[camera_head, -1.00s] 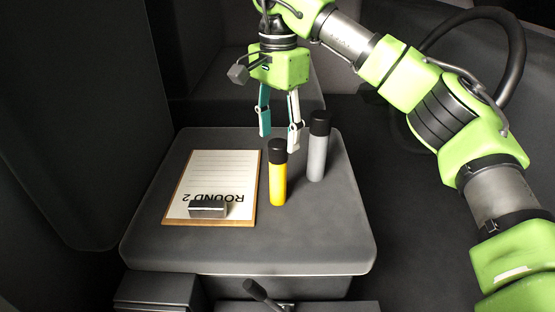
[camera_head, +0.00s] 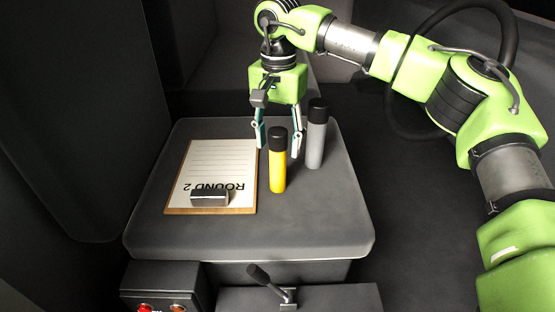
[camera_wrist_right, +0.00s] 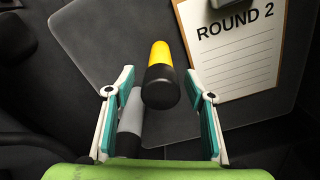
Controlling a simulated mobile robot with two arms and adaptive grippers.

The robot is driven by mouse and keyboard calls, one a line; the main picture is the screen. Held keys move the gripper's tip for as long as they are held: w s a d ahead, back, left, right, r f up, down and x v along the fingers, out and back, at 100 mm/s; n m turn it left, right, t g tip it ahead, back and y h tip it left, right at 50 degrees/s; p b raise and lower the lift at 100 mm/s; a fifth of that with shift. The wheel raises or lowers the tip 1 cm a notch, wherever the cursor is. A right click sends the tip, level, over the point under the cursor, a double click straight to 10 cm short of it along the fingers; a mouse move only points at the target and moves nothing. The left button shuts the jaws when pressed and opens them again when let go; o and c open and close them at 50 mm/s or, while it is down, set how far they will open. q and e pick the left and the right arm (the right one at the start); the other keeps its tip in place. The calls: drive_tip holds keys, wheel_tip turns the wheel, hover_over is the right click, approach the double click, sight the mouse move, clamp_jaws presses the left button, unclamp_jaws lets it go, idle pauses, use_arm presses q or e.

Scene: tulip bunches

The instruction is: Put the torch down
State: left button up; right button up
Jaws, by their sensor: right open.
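A yellow torch (camera_head: 277,172) with a black top stands upright on the grey table (camera_head: 330,225), near the middle. A grey torch-like cylinder (camera_head: 316,145), also black-topped, stands upright behind it to the right. My right gripper (camera_head: 279,146) is open and empty, just behind the yellow torch's top in the head view. In the wrist view the yellow torch (camera_wrist_right: 160,60) lies between and beyond the two spread fingers, with its black end towards the camera. The grey cylinder (camera_wrist_right: 131,122) shows beside the finger at left, partly hidden. My left gripper is not in view.
A clipboard (camera_head: 210,165) with a "ROUND 2" sheet lies left of the torch, a small grey block (camera_head: 209,198) on its near end. The table's front right is clear.

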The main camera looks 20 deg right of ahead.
sight(278, 156)
wheel_tip(278, 156, down, 4)
drive_tip(key=shift+r+p, duration=0.15)
drive_tip(key=shift+p, duration=0.7)
drive_tip(key=shift+f, duration=0.55)
drive_tip(key=c, duration=1.4)
clamp_jaws()
drive_tip(key=shift+r, duration=0.2)
